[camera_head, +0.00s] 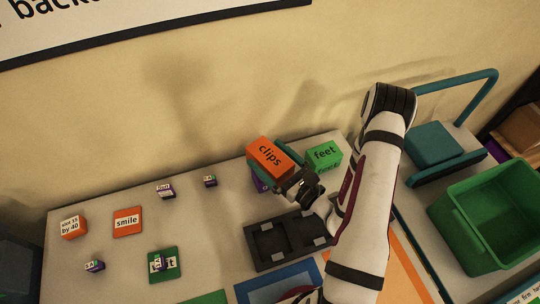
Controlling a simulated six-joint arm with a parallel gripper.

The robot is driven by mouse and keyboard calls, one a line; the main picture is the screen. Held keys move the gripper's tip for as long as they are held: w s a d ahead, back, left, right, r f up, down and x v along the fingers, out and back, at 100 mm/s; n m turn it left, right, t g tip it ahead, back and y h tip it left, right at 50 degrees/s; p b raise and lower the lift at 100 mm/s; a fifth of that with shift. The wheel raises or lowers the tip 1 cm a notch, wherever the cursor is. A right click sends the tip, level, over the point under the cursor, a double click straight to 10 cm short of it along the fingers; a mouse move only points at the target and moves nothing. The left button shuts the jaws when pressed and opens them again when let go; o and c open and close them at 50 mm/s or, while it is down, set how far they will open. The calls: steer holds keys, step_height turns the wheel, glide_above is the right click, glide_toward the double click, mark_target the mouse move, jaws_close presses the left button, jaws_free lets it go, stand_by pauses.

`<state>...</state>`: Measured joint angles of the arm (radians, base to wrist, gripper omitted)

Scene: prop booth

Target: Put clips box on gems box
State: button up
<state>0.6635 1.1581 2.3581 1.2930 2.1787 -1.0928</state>
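The orange clips box (269,158) is at the back of the table, right of its middle, and looks tilted in the picture. A purple box (260,184) shows just below it, mostly hidden, its label not readable. I cannot tell whether the two touch. My gripper (291,172) is at the right end of the clips box, with a teal part behind the box and dark parts at its lower right. The grip itself is not clear. I cannot make out a gems label on any box.
A green feet box (323,155) stands close to the right of my gripper. A dark tray (270,244) lies in front. A green bin (487,218) is at right.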

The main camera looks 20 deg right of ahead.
mark_target(286, 172)
steer(key=shift+r, duration=0.2)
steer(key=v, duration=1.1)
steer(key=shift+s+d, duration=0.1)
steer(key=shift+s, duration=0.25)
steer(key=s+a+r+n+g+y, duration=0.3)
steer(key=a+r+n+g+y, duration=0.15)
steer(key=a+n+g, duration=0.3)
steer(key=s+a+r+n+g+y, duration=0.3)
steer(key=a+r+n+g, duration=0.2)
steer(key=a+n+g, duration=0.3)
steer(key=s+d+r+n+g+h, duration=0.1)
steer(key=s+d+r+n+h, duration=0.2)
steer(key=s+n+h, duration=0.4)
steer(key=n+h, duration=0.3)
steer(key=h, duration=0.2)
steer(key=shift+s+r, duration=0.35)
steer(key=shift+r, duration=0.05)
